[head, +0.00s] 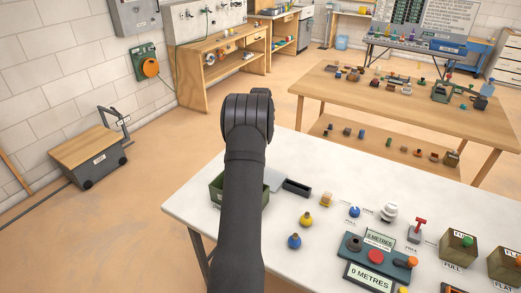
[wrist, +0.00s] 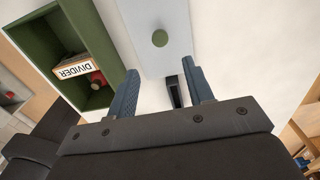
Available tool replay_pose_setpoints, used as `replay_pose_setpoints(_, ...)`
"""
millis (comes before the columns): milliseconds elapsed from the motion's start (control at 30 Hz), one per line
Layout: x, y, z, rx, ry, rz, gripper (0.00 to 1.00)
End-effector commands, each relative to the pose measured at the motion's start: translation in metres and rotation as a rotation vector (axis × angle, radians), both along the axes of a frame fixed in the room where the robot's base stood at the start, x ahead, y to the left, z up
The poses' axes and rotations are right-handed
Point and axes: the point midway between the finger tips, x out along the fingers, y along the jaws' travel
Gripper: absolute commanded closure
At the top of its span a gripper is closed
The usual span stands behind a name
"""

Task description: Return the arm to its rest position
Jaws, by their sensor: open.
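My gripper (wrist: 165,82) shows in the wrist view with its two blue-grey fingers apart and nothing between them. It is above the white table, beside a green tray (wrist: 107,38) and over a pale grey plate with a green knob (wrist: 159,38). In the head view my dark arm (head: 245,190) rises from the bottom edge up to a bend, and the gripper itself is hidden. The arm covers part of the green tray (head: 217,187) there.
The white table (head: 300,150) also bears a black open box (head: 297,188), yellow and blue knobbed pieces (head: 294,241) and a control panel (head: 375,257). The green tray holds a block labelled DIVIDER (wrist: 75,69) and a red piece (wrist: 97,79). A wooden table (head: 390,100) stands behind.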

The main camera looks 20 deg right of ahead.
Motion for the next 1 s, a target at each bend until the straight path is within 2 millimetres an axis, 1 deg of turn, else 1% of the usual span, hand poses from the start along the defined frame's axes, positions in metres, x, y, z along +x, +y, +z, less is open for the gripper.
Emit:
replay_pose_setpoints(200, 0.0, 0.0, -0.002, 0.0, 0.0, 0.0, 0.53)
replay_pose_setpoints(333, 0.0, 0.0, -0.011, 0.0, 0.001, 0.0, 0.53)
replay_pose_setpoints(467, -0.001, 0.0, -0.031, 0.0, 0.003, 0.0, 0.53)
replay_pose_setpoints(900, -0.001, 0.0, -0.118, -0.001, 0.002, -0.001, 0.53)
replay_pose_setpoints(967, -0.001, 0.0, -0.128, -0.001, 0.002, -0.001, 0.53)
replay_pose_setpoints(1000, 0.001, -0.001, -0.114, -0.003, -0.004, -0.001, 0.53)
